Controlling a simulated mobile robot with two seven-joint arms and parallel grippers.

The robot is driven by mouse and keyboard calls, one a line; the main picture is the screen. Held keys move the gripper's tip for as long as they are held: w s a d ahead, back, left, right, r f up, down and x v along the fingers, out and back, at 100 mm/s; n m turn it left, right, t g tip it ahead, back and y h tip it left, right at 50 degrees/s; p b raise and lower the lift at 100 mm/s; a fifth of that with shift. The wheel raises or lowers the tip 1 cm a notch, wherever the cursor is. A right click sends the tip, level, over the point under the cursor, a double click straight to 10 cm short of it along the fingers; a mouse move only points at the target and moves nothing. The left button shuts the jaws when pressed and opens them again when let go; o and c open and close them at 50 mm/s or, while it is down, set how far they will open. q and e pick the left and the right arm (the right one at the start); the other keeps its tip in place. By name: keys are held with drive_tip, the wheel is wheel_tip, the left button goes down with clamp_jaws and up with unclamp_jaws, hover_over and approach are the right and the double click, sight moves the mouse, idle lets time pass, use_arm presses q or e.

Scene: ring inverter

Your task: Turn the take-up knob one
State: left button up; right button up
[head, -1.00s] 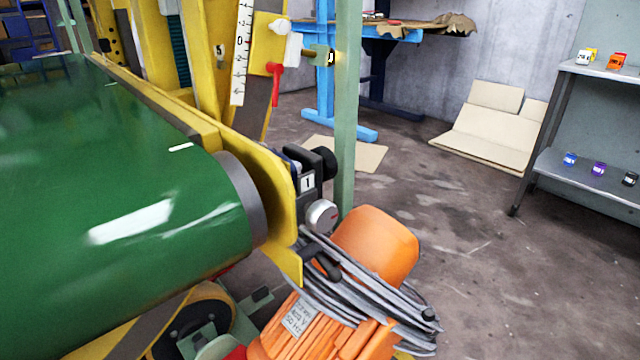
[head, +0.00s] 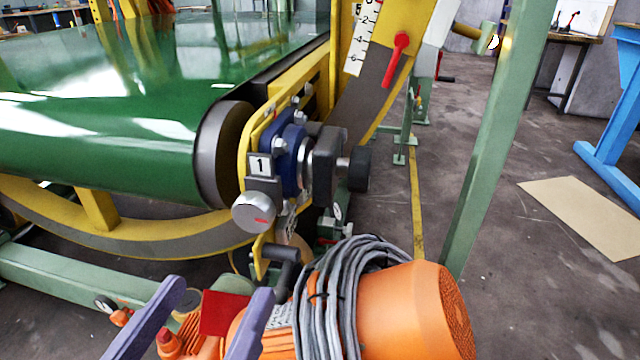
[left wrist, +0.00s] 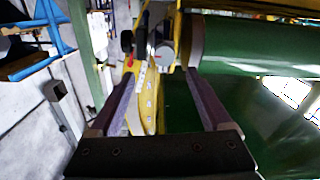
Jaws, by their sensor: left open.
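A round silver knob (head: 255,212) with a red mark sits just below a white plate marked 1 (head: 260,164) at the end of the green belt's roller. A black knob (head: 355,168) stands out to the right of the blue bearing housing (head: 290,158). My left gripper (head: 221,287) is open and empty, with two purple fingers below the silver knob in the head view. In the left wrist view the open fingers (left wrist: 163,76) point toward the silver knob (left wrist: 165,53), which lies beyond and between their tips, apparently apart from them. My right gripper is not in view.
An orange motor (head: 430,310) with coiled grey cable (head: 345,290) is close to the right of my fingers. A green post (head: 490,150) stands to the right. The green belt (head: 100,120) fills the left. Floor beyond the post is mostly clear, with flat cardboard (head: 590,215).

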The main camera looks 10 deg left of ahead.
sight(249, 218)
use_arm(q)
drive_tip(key=w, duration=0.3)
drive_tip(key=w+b, duration=0.1)
drive_tip(key=w, duration=0.2)
drive_tip(key=w+b, duration=0.1)
drive_tip(key=w, duration=0.3)
drive_tip(key=shift+a, duration=0.3)
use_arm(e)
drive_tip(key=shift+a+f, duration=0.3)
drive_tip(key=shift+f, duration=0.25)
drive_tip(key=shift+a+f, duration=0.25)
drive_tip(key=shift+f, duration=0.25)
use_arm(q)
drive_tip(key=c, duration=0.4)
drive_tip(key=shift+r, duration=0.1)
clamp_jaws()
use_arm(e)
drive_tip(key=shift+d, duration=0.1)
